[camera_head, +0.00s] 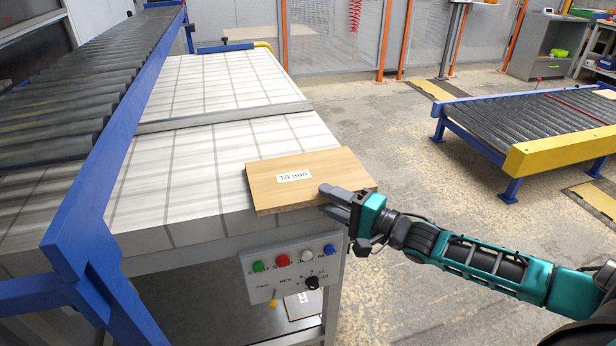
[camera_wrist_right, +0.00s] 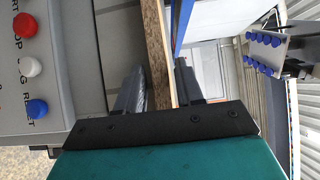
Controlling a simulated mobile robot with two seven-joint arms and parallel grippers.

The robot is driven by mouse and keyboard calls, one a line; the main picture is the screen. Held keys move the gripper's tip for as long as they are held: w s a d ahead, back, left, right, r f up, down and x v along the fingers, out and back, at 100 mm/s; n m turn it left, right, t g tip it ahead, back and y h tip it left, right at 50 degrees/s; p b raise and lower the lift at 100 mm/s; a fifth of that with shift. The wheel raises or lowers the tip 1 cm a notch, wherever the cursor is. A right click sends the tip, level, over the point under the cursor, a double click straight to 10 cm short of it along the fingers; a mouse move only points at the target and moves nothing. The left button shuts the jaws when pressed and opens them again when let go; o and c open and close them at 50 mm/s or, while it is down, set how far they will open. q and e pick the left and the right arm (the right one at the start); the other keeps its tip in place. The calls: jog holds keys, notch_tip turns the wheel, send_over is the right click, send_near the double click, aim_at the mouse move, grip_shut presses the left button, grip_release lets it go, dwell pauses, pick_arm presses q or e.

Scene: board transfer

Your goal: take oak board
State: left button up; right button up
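The oak board (camera_head: 315,170) is a light wood panel labelled "18 mm". It lies flat at the near right corner of the white-topped table (camera_head: 215,140), its near edge at the table's rim. My right gripper (camera_head: 334,201) is at the board's near right edge, with one finger above it and one below. In the right wrist view the board's speckled edge (camera_wrist_right: 156,50) runs between the two fingers (camera_wrist_right: 160,92). The fingers are close to its faces, but I cannot tell whether they press on it. My left gripper is not in view.
A control box (camera_head: 292,268) with coloured buttons hangs on the table front, just below the board; it is also close in the wrist view (camera_wrist_right: 40,70). A blue-framed roller conveyor (camera_head: 70,75) runs along the left. Another conveyor (camera_head: 540,115) stands right, across open floor.

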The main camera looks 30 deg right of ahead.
jog(key=c, duration=0.6)
jog(key=shift+r, duration=0.15)
grip_shut()
notch_tip(320, 180, up, 26)
jog(key=p, duration=0.4)
